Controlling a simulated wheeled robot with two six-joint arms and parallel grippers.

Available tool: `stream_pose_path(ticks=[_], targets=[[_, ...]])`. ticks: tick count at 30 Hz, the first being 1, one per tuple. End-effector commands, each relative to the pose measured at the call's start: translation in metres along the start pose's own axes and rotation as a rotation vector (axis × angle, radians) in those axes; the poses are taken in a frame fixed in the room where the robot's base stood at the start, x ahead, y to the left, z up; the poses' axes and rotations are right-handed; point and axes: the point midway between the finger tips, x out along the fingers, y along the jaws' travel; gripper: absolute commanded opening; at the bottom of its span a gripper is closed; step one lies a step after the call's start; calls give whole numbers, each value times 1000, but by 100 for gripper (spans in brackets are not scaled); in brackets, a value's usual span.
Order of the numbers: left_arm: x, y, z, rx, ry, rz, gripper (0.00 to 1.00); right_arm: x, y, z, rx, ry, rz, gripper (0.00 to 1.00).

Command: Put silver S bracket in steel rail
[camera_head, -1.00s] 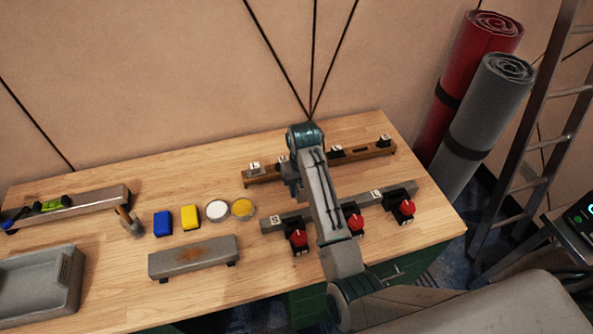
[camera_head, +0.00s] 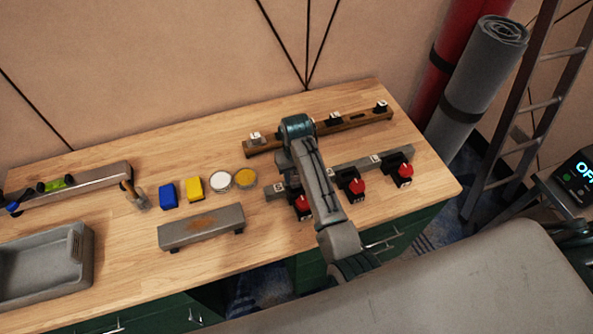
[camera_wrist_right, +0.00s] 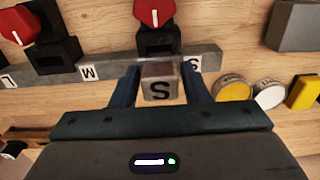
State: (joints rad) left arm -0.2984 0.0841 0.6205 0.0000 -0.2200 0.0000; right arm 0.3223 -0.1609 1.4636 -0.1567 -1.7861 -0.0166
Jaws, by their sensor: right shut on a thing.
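The silver S bracket (camera_wrist_right: 160,88), a small metal block marked S, sits between the two fingers of my right gripper (camera_wrist_right: 160,92) in the right wrist view. The gripper is shut on it. The steel rail (camera_wrist_right: 120,68) runs just beyond the block, with labels L, M and S on it; the block overlaps it in the picture near the S label, and I cannot tell if they touch. In the head view the steel rail (camera_head: 332,173) lies at the table's right, and my right gripper (camera_head: 283,163) is over its left part, mostly hidden by my arm. The left gripper is not in view.
Clamps with red knobs (camera_head: 404,170) stand along the steel rail's front. A wooden rail (camera_head: 355,121) with labelled blocks lies behind. A yellow block (camera_head: 193,187), blue block (camera_head: 168,195), round tins (camera_head: 221,181) and a grey bar (camera_head: 200,230) lie left.

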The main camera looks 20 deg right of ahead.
Motion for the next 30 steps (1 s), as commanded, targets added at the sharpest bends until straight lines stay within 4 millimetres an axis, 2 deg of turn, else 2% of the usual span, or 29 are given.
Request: stream_pose_path(ticks=[30], targets=[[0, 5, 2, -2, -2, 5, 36, 4, 0, 0, 0, -1, 0, 13]])
